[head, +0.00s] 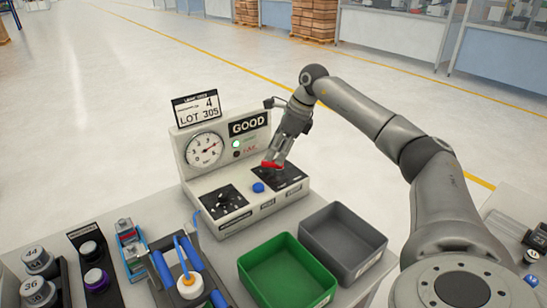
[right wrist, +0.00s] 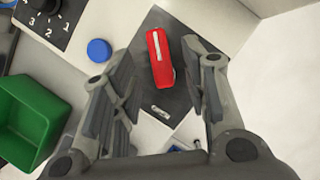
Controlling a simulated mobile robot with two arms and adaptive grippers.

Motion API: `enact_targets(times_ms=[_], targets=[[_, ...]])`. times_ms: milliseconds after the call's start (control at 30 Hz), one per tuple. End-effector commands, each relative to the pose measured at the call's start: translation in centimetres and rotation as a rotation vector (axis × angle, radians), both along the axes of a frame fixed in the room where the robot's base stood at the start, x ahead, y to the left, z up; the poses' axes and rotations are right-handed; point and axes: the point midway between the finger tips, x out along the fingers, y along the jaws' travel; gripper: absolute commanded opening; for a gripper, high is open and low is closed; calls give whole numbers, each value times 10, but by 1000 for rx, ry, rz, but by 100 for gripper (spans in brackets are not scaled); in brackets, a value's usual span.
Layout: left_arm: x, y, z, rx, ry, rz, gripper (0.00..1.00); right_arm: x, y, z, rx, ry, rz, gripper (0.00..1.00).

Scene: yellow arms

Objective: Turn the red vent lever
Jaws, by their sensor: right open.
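The red vent lever (head: 272,165) sits on a dark square plate (head: 290,179) at the right of the grey-white test panel (head: 229,215). In the right wrist view the lever (right wrist: 160,58) is upright in the picture, slightly tilted, on its dark plate (right wrist: 168,20). My right gripper (head: 279,156) is open above the plate. In the right wrist view its two fingers (right wrist: 158,46) stand on either side of the lever, with visible gaps. I cannot tell whether the fingertips reach down to its height. My left gripper is out of view.
A blue button (head: 258,187) and a black numbered dial (head: 225,199) lie left of the lever. A gauge (head: 204,150) and GOOD sign (head: 249,123) stand behind. Green (head: 314,292) and grey (head: 372,236) bins sit in front; weights and tools fill the left.

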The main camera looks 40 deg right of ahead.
Motion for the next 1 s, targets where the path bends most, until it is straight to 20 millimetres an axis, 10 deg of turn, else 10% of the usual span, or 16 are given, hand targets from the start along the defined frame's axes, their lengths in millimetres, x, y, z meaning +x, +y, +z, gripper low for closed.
enact_targets(times_ms=[567, 1000], targets=[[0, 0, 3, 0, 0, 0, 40, 10, 8, -30, 0, -1, 0, 41], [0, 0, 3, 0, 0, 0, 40, 9, 8, -29, 0, -1, -2, 0]])
